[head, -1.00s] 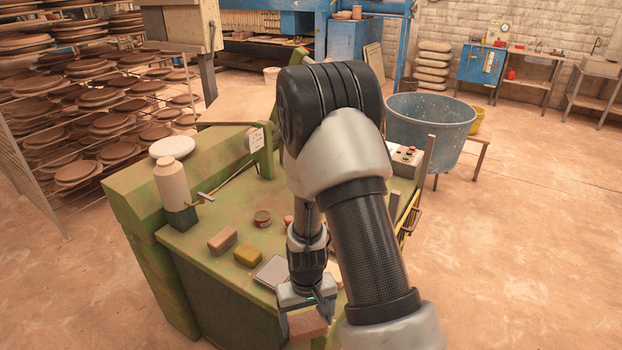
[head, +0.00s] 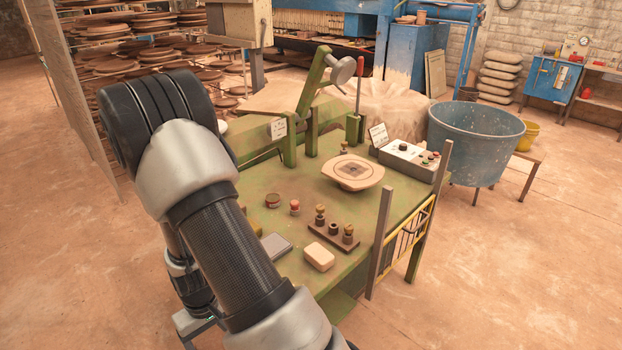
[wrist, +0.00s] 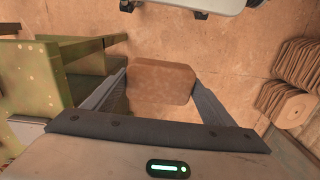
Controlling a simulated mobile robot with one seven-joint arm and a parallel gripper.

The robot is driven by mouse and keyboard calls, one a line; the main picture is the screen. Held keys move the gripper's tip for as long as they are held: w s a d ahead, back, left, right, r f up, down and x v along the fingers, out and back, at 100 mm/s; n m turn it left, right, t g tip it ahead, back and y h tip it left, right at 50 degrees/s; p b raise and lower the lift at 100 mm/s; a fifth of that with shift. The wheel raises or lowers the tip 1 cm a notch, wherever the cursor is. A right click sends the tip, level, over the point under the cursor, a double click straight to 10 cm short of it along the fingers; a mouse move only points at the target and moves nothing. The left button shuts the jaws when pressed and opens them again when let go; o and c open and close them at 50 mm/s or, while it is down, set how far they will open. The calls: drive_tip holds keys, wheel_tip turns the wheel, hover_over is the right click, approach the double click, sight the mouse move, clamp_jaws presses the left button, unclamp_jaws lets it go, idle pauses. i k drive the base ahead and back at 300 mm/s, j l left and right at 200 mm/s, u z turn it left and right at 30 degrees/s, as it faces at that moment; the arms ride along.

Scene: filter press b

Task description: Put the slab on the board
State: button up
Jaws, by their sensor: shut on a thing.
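The slab (wrist: 160,82) is a brown, clay-coloured block between the two jaws of my gripper (wrist: 158,95) in the wrist view. My gripper is shut on it and holds it over open floor, beside the green bench. In the head view my gripper (head: 196,328) is low at the left, partly cut off, and the slab cannot be made out there.
A blue tub (head: 475,142) stands beyond.

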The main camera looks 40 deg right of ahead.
sight(352, 169)
drive_tip(key=k+l+u, duration=0.1)
drive_tip(key=u, duration=0.35)
drive_tip(key=l+u, duration=0.1)
drive_tip(key=u, duration=0.35)
drive_tip(key=k+u, duration=0.15)
drive_tip(key=u, duration=0.3)
drive_tip(key=k+l+u, duration=0.1)
drive_tip(key=u, duration=0.3)
drive_tip(key=k+u, duration=0.2)
drive_tip(key=u, duration=0.2)
drive_tip(key=k+u, duration=0.2)
drive_tip(key=u, duration=0.2)
drive_tip(key=k+l, duration=0.15)
drive_tip(key=k, duration=0.25)
drive_tip(key=k+l, duration=0.15)
drive_tip(key=k, duration=0.2)
drive_tip(key=k+l+z, duration=0.15)
drive_tip(key=z, duration=0.3)
drive_tip(key=k+l+z, duration=0.3)
drive_tip(key=z, duration=0.15)
drive_tip(key=k+l+z, duration=0.25)
drive_tip(key=z, duration=0.25)
drive_tip(key=k+l+z, duration=0.1)
drive_tip(key=l+z, duration=0.6)
drive_tip(key=l, duration=0.15)
drive_tip(key=l+z, duration=0.3)
drive_tip(key=l, duration=0.15)
drive_tip(key=k, duration=0.05)
